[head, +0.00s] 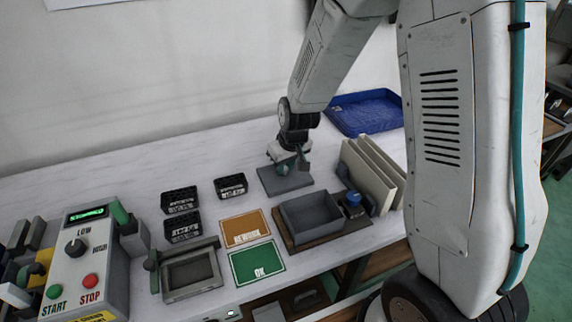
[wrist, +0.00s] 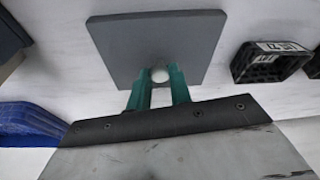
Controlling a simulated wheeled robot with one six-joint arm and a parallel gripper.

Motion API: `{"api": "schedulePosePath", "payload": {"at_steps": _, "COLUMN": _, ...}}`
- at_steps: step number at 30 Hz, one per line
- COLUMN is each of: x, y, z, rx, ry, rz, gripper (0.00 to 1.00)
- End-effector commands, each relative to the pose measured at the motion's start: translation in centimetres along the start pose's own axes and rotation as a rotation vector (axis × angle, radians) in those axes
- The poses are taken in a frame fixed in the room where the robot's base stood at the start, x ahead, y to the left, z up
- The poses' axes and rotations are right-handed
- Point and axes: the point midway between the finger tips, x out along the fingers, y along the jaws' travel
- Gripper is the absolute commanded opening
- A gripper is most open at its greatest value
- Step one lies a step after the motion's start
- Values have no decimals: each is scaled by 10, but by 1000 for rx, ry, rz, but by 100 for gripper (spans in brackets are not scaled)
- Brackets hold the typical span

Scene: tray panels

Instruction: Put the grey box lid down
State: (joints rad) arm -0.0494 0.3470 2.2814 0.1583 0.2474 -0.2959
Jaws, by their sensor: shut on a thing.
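The grey box lid (head: 286,181) is a flat square plate at the back of the white table, behind the grey box. My gripper (head: 291,166) is over it, with its green fingers shut on the lid's small pale knob. In the wrist view the lid (wrist: 165,42) lies flat beyond the fingertips of my gripper (wrist: 160,76), which close around the round knob. Whether the lid touches the table or hangs just above it, I cannot tell. The open grey box (head: 311,213) stands on a brown base in front of the lid.
Black crates (head: 231,186) stand left of the lid. A blue tray (head: 365,111) lies behind to the right, and upright cream panels (head: 372,172) stand right of the box. An orange card (head: 245,229) and a green OK card (head: 257,262) lie in front. A control box (head: 86,262) is at left.

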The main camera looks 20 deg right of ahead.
Motion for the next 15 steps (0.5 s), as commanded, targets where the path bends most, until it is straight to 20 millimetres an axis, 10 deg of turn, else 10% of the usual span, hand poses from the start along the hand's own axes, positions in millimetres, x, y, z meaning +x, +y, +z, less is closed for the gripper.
{"api": "schedulePosePath", "payload": {"at_steps": 1, "x": 2, "y": 0, "z": 1, "rx": 1, "ry": -1, "rz": 0, "gripper": 0}}
{"api": "schedulePosePath", "payload": {"at_steps": 3, "x": 1, "y": 0, "z": 0, "rx": 1, "ry": 0, "rz": 0, "gripper": 40}}
{"api": "schedulePosePath", "payload": {"at_steps": 15, "x": -6, "y": 1, "z": -1, "rx": 1, "ry": 1, "rz": 0, "gripper": 42}}
